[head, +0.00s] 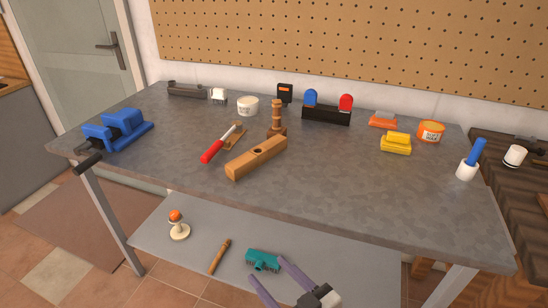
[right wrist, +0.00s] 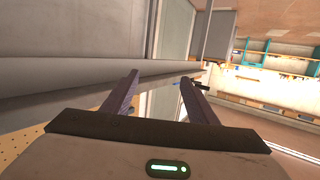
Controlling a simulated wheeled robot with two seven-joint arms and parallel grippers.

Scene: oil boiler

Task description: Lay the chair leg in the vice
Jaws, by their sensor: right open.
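The blue vice (head: 122,128) sits at the left end of the grey workbench, with a dark handle at the front edge. A short turned wooden piece with a square base (head: 277,117) stands upright in the middle of the bench. A thin turned brown stick (head: 219,257) lies on the lower shelf. I cannot tell for sure which of the two is the chair leg. My right gripper (head: 266,268) is open and empty, low in front of the bench beside the teal brush (head: 263,260). Its fingers also show apart in the right wrist view (right wrist: 159,76). My left gripper is out of view.
The bench's front right top (head: 370,205) is clear.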

